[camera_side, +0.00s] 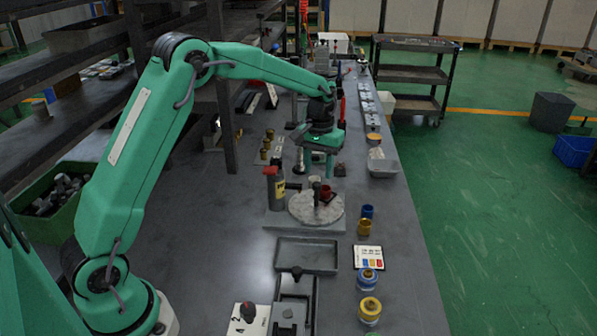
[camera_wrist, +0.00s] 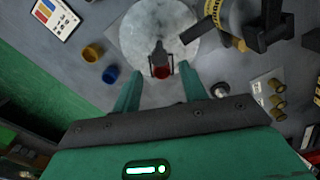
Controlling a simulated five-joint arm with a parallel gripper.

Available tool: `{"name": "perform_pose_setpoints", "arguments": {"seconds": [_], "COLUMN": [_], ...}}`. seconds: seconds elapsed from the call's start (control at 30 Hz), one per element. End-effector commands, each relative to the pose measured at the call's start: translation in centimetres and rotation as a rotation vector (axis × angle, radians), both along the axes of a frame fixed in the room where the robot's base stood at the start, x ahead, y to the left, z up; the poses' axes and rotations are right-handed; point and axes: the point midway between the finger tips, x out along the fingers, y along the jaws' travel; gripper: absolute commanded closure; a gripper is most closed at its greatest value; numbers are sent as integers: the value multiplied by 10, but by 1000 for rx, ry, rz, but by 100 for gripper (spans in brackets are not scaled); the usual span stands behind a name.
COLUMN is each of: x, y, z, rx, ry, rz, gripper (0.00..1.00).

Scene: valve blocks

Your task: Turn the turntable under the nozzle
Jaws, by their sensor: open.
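The turntable (camera_side: 304,208) is a pale, mottled round disc on a grey base; it also shows at the top of the wrist view (camera_wrist: 137,30). A red cup-like piece (camera_side: 328,193) and a dark upright post (camera_side: 317,188) stand at the disc; the red piece also shows in the wrist view (camera_wrist: 161,73). The dispenser with the nozzle (camera_side: 275,188), a grey body with a red top and yellow label, stands at the disc's left. My gripper (camera_side: 319,175) is open above the disc's far part, its fingers (camera_wrist: 160,72) apart either side of the red piece. Contact cannot be told.
Blue (camera_side: 367,211) and yellow (camera_side: 364,227) rings lie right of the turntable, near a colour-marked card (camera_side: 368,257). A shallow grey tray (camera_side: 306,254) lies in front. Brass pieces (camera_side: 265,154) stand behind left. The bench's left middle is clear.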

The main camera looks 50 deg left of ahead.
Motion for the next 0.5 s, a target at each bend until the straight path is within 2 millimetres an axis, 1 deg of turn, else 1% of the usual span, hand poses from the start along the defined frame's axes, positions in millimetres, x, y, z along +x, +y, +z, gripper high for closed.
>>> {"name": "perform_pose_setpoints", "arguments": {"seconds": [0.03, 0.2, 0.33, 0.5], "x": [0, 0, 0, 0], "y": [0, 0, 0, 0], "z": [-7, -26, -34, -38], "rx": [0, 0, 0, 0], "ry": [1, 2, 0, -1], "rz": [0, 0, 0, 0], "gripper": [57, 57, 57, 57]}}
